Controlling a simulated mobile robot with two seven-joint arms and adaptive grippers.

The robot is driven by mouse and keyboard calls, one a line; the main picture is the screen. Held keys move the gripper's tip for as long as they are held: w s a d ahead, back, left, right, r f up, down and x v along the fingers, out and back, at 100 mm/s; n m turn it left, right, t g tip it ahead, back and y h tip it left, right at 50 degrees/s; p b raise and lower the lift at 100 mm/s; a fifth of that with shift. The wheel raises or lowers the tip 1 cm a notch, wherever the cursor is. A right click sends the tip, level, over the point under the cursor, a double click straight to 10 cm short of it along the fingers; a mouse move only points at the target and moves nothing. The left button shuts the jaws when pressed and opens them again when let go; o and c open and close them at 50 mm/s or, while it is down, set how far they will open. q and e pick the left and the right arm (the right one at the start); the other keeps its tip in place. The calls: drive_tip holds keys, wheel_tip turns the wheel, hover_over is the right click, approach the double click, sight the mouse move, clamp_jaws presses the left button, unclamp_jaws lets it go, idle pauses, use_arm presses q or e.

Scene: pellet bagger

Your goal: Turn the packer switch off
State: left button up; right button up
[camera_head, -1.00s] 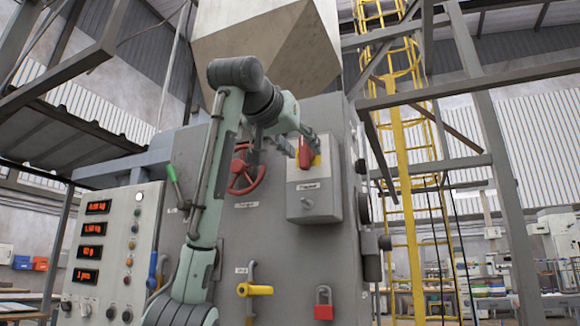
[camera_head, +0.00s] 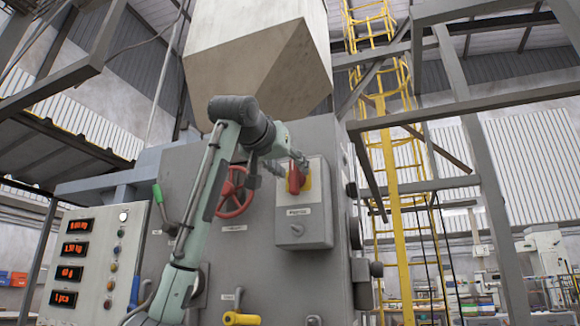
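The packer switch is a red rotary handle (camera_head: 295,179) on a yellow plate, on the upper part of a grey switch box (camera_head: 317,225) on the machine's front. The red handle stands upright. My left gripper (camera_head: 289,166) reaches in from the left at the height of the handle, with its fingertips at or just before the handle's left side. I cannot tell whether they touch it or how far apart the fingers are. The box's label is too small to read surely. My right gripper is not in view.
A red handwheel (camera_head: 234,191) sits behind my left arm. A control panel (camera_head: 93,260) with red displays and buttons stands at the left. A yellow lever (camera_head: 240,319) is low on the machine. A yellow caged ladder (camera_head: 397,200) and grey beams stand at the right.

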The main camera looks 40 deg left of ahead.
use_arm(q)
clamp_jaws()
